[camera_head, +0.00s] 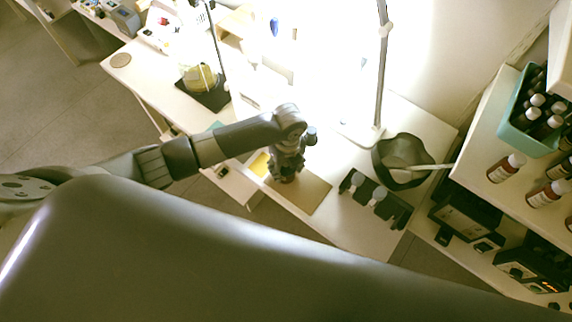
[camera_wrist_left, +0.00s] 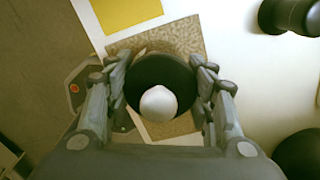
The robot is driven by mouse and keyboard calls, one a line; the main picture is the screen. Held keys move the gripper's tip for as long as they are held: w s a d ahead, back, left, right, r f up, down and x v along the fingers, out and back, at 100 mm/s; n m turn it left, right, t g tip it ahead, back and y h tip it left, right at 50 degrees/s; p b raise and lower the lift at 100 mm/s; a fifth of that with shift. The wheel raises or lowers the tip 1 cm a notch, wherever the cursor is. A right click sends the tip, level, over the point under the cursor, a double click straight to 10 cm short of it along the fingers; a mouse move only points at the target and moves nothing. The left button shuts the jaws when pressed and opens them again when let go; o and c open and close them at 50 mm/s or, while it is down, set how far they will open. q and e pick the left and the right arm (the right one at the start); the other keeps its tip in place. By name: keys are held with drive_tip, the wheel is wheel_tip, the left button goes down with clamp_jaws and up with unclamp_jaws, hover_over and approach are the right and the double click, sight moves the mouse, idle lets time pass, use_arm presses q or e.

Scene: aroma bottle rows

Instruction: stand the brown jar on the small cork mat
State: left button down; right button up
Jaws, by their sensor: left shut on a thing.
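My left gripper (camera_head: 285,174) is over a square tan cork-like mat (camera_head: 310,194) on the white table. In the left wrist view its fingers (camera_wrist_left: 160,92) are shut on a dark round jar (camera_wrist_left: 158,68) with a pale rounded top (camera_wrist_left: 158,103). The jar looks nearly black there, so I cannot confirm brown. The speckled mat (camera_wrist_left: 182,32) shows behind and below it. I cannot tell whether the jar touches the mat. A small round cork-coloured mat (camera_head: 121,60) lies at the table's far left end. The right gripper is out of view.
A yellow square (camera_wrist_left: 126,12) lies beside the square mat. A dark rack (camera_head: 374,200) and a dark bowl (camera_head: 403,162) stand to the right. A lamp pole (camera_head: 383,75) rises behind. Brown bottles (camera_head: 506,168) and a teal crate (camera_head: 515,137) occupy the right shelf.

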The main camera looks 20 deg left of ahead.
use_arm(q)
drive_tip(key=c, duration=0.7)
unclamp_jaws()
drive_tip(key=shift+f, duration=0.1)
drive_tip(key=shift+r, duration=0.2)
drive_tip(key=r, duration=0.6)
drive_tip(key=r+b, duration=0.1)
drive_tip(key=r, duration=0.5)
drive_tip(key=shift+s+d, duration=0.1)
drive_tip(key=shift+d, duration=0.1)
drive_tip(key=shift+f, duration=0.1)
